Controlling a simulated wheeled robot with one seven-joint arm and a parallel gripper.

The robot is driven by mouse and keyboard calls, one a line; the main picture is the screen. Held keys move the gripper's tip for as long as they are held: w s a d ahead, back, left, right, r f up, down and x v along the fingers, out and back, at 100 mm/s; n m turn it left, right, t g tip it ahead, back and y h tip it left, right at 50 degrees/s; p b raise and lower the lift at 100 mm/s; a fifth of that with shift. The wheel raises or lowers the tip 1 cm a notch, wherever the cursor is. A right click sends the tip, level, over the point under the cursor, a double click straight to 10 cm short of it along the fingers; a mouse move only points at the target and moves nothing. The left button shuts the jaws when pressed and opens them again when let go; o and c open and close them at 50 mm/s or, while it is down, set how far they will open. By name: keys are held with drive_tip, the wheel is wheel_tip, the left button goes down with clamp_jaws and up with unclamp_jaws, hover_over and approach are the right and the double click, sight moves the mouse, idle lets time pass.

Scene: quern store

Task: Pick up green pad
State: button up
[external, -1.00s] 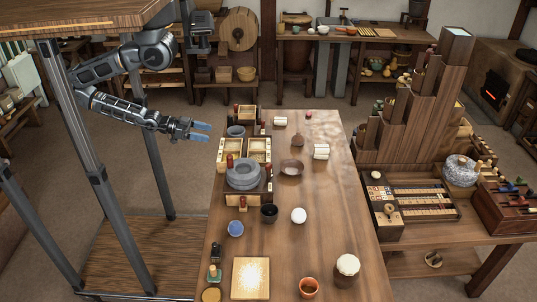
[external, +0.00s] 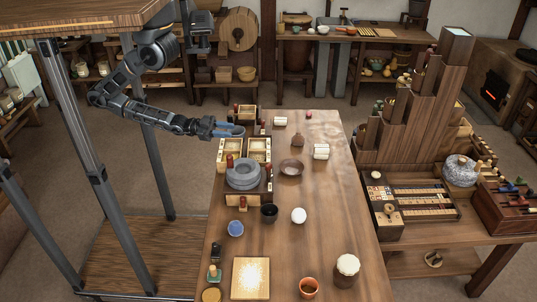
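My gripper (external: 236,129) with blue fingers is over the far left edge of the long wooden table (external: 325,220), at the small grey bowl there, which it mostly covers. The fingers look parted, and I see nothing clearly held between them. I cannot make out a flat green pad for certain. A small green-based item (external: 214,274) with a darker top stands at the near left of the table, far from my gripper.
A grey stone quern (external: 243,174) and light wooden boxes (external: 230,151) stand close to my gripper on the near side. A brown bowl (external: 291,168), white rolls (external: 320,151) and a white ball (external: 299,215) lie nearby. The table's right middle is clear.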

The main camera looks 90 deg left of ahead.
drive_tip(key=w+d+r+m+t+h, duration=0.1)
drive_tip(key=w+d+r+m+h, duration=0.5)
drive_tip(key=w+d+m+h, duration=0.3)
drive_tip(key=w+d+r+n+t+p, duration=0.1)
drive_tip(key=d+r+n+t+p, duration=0.1)
drive_tip(key=d+r+n, duration=0.25)
drive_tip(key=n+g+y+b, duration=0.1)
drive_tip(key=n+g+y, duration=0.1)
drive_tip(key=n+y, duration=0.55)
hover_over(213, 269)
drive_tip(key=a, duration=0.6)
wheel_tip(213, 269, down, 14)
drive_tip(key=n+h, duration=0.2)
drive_tip(key=s+d+f+m+g+b, duration=0.15)
drive_tip(key=s+f, duration=0.25)
drive_tip(key=f, duration=0.4)
drive_tip(key=s+f+m+g+b, duration=0.2)
drive_tip(key=s+f+b, duration=0.1)
drive_tip(key=f, duration=0.4)
drive_tip(key=shift+t, duration=0.25)
drive_tip(key=shift+p+x, duration=0.35)
drive_tip(key=shift+x, duration=3.55)
drive_tip(key=shift+d, duration=0.1)
